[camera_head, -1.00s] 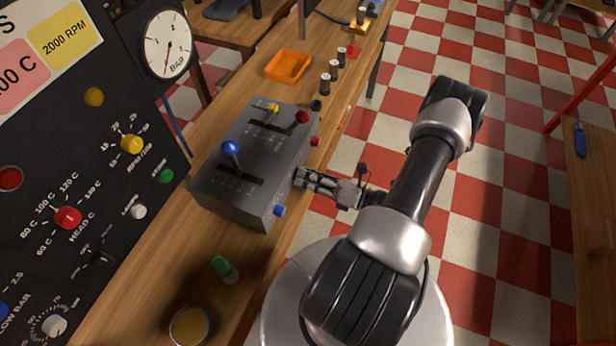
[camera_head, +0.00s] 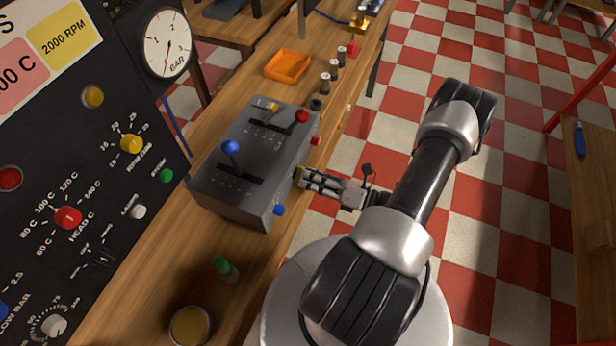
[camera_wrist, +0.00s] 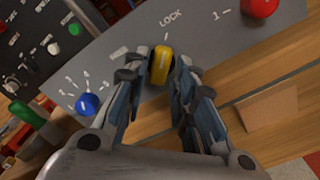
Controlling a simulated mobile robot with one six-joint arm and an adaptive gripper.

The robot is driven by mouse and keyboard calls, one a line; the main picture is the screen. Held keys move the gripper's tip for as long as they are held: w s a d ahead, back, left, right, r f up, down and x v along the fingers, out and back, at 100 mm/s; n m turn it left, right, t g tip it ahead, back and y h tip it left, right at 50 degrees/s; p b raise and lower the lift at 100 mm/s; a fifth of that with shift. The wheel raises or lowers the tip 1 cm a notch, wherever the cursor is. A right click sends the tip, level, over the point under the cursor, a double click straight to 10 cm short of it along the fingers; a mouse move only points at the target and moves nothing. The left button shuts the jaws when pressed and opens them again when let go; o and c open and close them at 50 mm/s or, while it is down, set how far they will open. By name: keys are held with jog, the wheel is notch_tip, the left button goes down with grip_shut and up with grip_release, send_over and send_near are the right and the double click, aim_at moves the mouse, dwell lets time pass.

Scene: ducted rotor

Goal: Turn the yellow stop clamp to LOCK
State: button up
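The yellow stop clamp (camera_wrist: 161,66) sits on the side face of the grey lever box (camera_wrist: 220,60), between my fingertips in the wrist view. Its long axis points up toward the tick below the word LOCK. Another label left of it is too small to read. My gripper (camera_wrist: 159,75) has one finger on each side of the clamp, with narrow gaps seeming to show, so the fingers look parted. In the head view my gripper (camera_head: 303,178) is at the box's right side, and a small yellow piece of the clamp (camera_head: 299,172) shows at its tips.
A red knob (camera_wrist: 258,5) and a blue knob (camera_wrist: 87,103) flank the clamp on the same face. Blue (camera_head: 231,147) and red (camera_head: 302,116) lever knobs stand on top. An orange tray (camera_head: 288,66) lies farther back. The floor to the right is clear.

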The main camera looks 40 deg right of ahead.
jog(key=v, duration=1)
jog(key=shift+s, duration=0.35)
